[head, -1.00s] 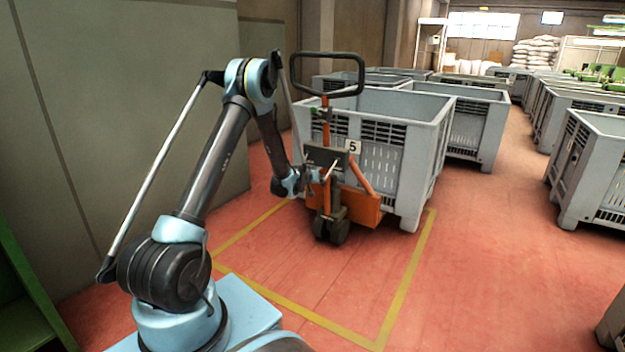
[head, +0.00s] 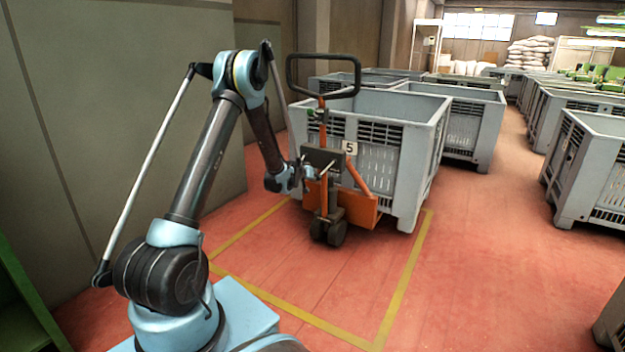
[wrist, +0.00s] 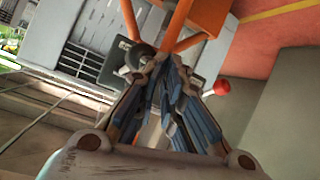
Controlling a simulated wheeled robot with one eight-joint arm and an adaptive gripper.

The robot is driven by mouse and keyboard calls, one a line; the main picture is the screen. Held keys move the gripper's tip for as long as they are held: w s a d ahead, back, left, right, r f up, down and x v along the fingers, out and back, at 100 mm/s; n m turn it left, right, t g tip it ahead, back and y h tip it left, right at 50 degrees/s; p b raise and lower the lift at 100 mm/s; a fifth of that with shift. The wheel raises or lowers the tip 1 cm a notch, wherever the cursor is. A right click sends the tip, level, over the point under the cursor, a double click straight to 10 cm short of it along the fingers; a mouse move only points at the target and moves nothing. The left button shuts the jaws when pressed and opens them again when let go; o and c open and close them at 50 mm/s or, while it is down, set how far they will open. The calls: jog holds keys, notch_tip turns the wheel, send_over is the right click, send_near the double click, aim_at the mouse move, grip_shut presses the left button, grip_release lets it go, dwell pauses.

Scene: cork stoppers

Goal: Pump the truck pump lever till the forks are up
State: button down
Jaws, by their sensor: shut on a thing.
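The orange pallet truck (head: 362,206) stands in front of a grey bin, with its black loop handle (head: 324,57) upright on top. A red ball knob (wrist: 221,87) shows just right of the fingers. The fingers hide most of the lever. The forks are hidden by the bin, so their height cannot be told.
The grey bin (head: 420,150) marked 5 stands on the truck side facing me. Yellow floor lines (head: 395,305) frame the red floor here. A wall panel (head: 120,120) stands close on the left. More grey bins (head: 590,160) stand at right. The floor between is clear.

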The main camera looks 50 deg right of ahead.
jog(key=s+a+f, duration=0.2)
jog(key=a, duration=0.6)
dwell(0.9)
